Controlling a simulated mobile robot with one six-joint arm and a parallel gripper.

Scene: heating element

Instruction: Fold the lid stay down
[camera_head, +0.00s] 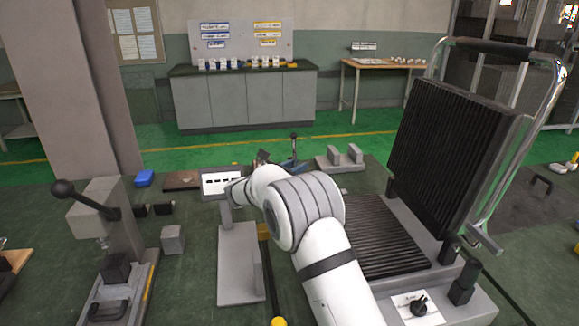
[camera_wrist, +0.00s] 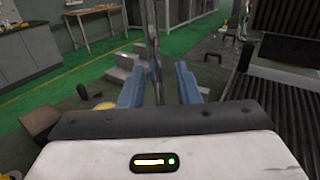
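The contact grill (camera_head: 385,240) stands at the right with its ribbed lid (camera_head: 450,150) raised and tilted back. A bent chrome bar (camera_head: 515,150) with a dark grip rises around the lid. I cannot tell for sure which part is the lid stay. In the wrist view an upright metal rod (camera_wrist: 154,45) stands between the two blue fingers of my gripper (camera_wrist: 160,85), with a gap beside it. The gripper is open. In the head view the blue fingers (camera_head: 291,165) show small beyond my arm, near a short upright post with a dark knob (camera_head: 294,136).
A lever press (camera_head: 110,230) with a black knob stands at the left. A grey plate fixture (camera_head: 240,265) lies left of my arm, and grey stepped blocks (camera_head: 340,160) lie beyond it. A cabinet (camera_head: 245,100) and small table (camera_head: 385,65) stand at the back, with green floor before them.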

